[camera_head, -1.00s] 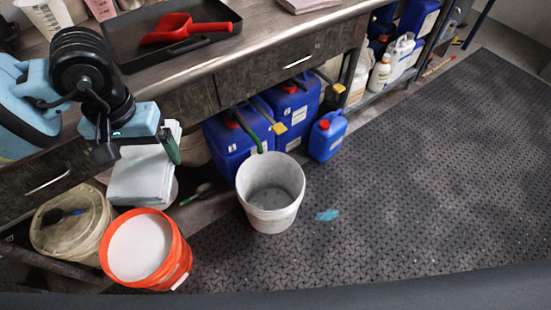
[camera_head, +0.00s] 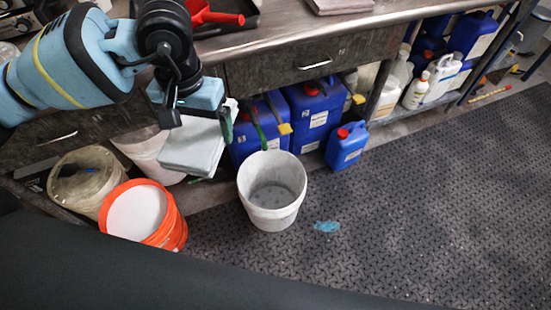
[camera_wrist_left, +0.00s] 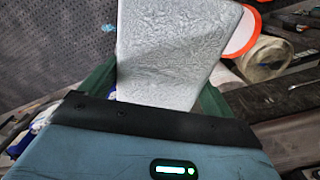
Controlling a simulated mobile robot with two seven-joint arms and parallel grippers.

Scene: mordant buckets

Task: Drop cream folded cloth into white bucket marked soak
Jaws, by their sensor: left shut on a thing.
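My left gripper (camera_head: 200,118) is shut on the cream folded cloth (camera_head: 192,148), which hangs below it in the air. The cloth looks pale grey-white and also fills the middle of the left wrist view (camera_wrist_left: 170,50), between the green fingers. A white bucket (camera_head: 271,212) stands upright on the floor mat, to the right of and below the cloth; its inside looks empty. No marking can be read on it. The cloth is apart from this bucket, left of its rim. Another white bucket (camera_head: 147,150) stands partly hidden behind the cloth. My right gripper is not in view.
Blue canisters (camera_head: 311,112) stand under the workbench (camera_head: 290,36) behind the white bucket. The dark floor mat (camera_head: 430,190) is clear on the right.

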